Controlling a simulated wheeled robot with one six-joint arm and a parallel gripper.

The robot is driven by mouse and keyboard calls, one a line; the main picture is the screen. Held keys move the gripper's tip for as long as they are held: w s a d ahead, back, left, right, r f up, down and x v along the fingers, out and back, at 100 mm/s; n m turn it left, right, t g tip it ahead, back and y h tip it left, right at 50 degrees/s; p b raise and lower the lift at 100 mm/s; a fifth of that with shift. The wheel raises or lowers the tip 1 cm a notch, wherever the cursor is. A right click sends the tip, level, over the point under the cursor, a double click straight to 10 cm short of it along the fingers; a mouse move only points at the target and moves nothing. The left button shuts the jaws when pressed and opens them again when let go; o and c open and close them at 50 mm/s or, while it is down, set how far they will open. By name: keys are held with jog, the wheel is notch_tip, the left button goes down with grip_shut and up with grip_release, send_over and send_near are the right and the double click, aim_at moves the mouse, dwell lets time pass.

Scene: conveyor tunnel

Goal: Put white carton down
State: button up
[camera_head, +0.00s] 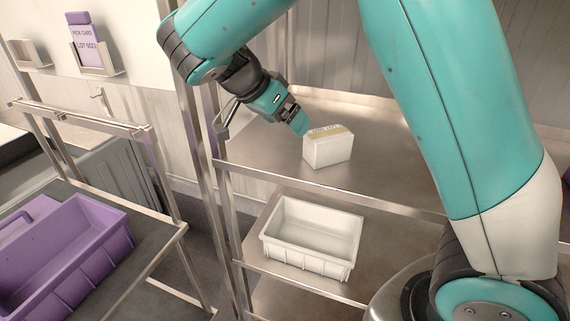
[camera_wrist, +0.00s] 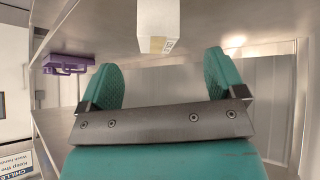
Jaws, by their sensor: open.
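The white carton (camera_head: 328,150), with a tan label strip along its top, stands upright on the upper metal shelf (camera_head: 262,150). In the wrist view the carton (camera_wrist: 158,20) shows beyond the fingertips, roughly centred between them. My gripper (camera_head: 301,122) is just to the left of the carton, close to its upper left corner. In the wrist view its two teal fingers (camera_wrist: 164,72) are spread apart with nothing between them. From the head view I cannot tell whether a finger touches the carton.
A white bin (camera_head: 312,236) sits empty on the lower shelf. A purple tote (camera_head: 65,245) stands on a cart at the left. A metal post (camera_head: 208,150) and shelf rail (camera_head: 330,191) edge the rack. The upper shelf is clear around the carton.

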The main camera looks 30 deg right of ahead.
jog(key=s+a+n+y, duration=0.6)
jog(key=s+n, duration=0.5)
jog(key=s+a+r+n+y, duration=0.1)
jog(key=s+a+n+y, duration=0.5)
jog(key=s+n, duration=0.6)
jog(key=shift+a, duration=0.75)
jog(key=shift+s, duration=0.1)
